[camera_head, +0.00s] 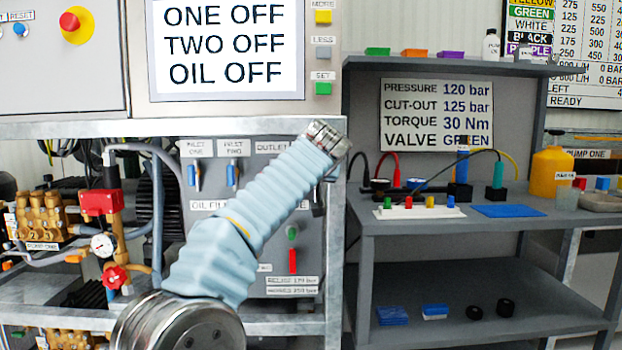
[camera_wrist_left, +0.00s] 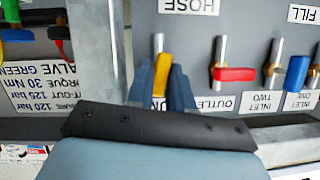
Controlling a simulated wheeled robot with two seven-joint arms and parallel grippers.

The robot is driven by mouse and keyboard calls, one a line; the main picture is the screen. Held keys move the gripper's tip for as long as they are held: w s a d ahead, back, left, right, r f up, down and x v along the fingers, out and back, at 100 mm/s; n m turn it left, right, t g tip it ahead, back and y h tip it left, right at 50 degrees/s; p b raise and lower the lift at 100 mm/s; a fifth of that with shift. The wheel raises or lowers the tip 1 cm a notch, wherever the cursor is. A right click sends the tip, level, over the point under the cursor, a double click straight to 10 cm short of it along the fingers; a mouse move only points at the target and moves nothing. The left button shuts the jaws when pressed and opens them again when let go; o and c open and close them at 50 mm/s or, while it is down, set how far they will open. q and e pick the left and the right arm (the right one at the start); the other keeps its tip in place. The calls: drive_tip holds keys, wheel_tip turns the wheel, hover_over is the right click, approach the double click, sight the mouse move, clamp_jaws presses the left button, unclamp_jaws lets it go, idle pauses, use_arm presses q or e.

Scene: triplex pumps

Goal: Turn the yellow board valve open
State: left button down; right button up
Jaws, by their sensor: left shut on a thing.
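The yellow valve handle (camera_wrist_left: 161,75) shows between the fingers of my left gripper (camera_wrist_left: 162,84) in the left wrist view, which is upside down. My left gripper is shut on it. The handle lies along its short metal stem, lengthwise in that picture. In the head view my left arm reaches up and right across the grey board (camera_head: 262,215). My right gripper is not in view.
In the wrist view a red handle (camera_wrist_left: 235,74) lies crosswise beside the yellow one, with a blue handle (camera_wrist_left: 297,73) beyond it. The board's metal frame post (camera_head: 334,245) stands close by. A grey shelf bench (camera_head: 450,225) with small parts stands to the right.

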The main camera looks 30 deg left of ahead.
use_arm(q)
drive_tip(key=shift+a+f+n+h+b, duration=0.1)
drive_tip(key=shift+n+h+b, duration=0.25)
drive_tip(key=shift+n, duration=0.35)
drive_tip(key=c, duration=1.1)
unclamp_jaws()
drive_tip(key=shift+s, duration=0.1)
drive_tip(key=b+v, duration=0.1)
drive_tip(key=v, duration=1.2)
drive_tip(key=shift+s, duration=0.5)
